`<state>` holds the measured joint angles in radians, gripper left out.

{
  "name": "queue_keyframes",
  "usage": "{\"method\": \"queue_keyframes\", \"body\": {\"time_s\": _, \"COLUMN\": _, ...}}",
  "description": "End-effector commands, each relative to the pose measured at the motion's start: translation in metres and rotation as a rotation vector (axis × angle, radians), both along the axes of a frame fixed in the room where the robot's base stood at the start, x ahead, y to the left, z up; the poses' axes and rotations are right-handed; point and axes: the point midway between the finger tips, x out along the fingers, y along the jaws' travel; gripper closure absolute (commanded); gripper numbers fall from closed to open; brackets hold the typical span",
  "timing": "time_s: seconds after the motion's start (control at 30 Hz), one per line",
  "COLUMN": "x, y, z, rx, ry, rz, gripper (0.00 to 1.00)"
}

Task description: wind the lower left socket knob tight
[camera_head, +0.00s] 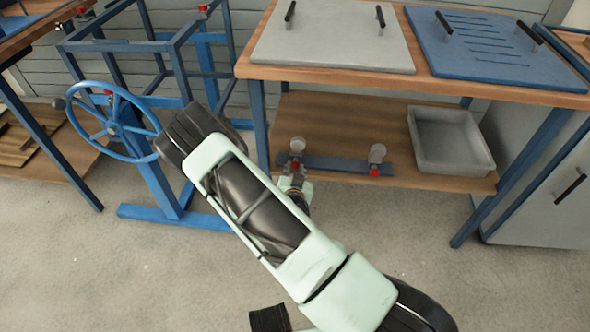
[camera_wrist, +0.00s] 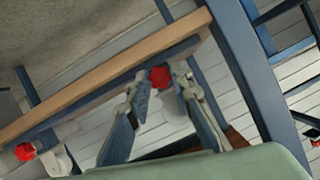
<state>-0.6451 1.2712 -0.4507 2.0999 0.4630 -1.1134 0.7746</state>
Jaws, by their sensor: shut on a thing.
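The lower left socket knob (camera_head: 295,166) is small and red, below a pale round socket (camera_head: 297,146) on the low shelf. My gripper (camera_head: 294,178) reaches it from the front, partly hidden behind my forearm. In the wrist view the red knob (camera_wrist: 160,77) sits between the two fingertips of my gripper (camera_wrist: 161,82), which is shut on it. The lower right socket knob (camera_head: 376,170) is also red, under its own socket (camera_head: 377,152). A second red knob (camera_wrist: 25,152) shows at the left of the wrist view. How tight the held knob is cannot be seen.
Both sockets are on a blue bar (camera_head: 335,164) on the wooden shelf (camera_head: 325,112). A grey tray (camera_head: 452,165) stands to the right. The workbench top (camera_head: 258,72) overhangs the shelf. A blue handwheel (camera_head: 146,148) stands left of my arm. The floor in front is clear.

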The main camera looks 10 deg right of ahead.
Motion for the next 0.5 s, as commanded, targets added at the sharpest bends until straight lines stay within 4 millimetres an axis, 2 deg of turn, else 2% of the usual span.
{"method": "queue_keyframes", "body": {"time_s": 0.5, "x": 0.0006, "y": 0.005, "z": -0.0008, "rx": -0.401, "ry": 0.132, "rz": 0.002, "gripper": 1.0}}
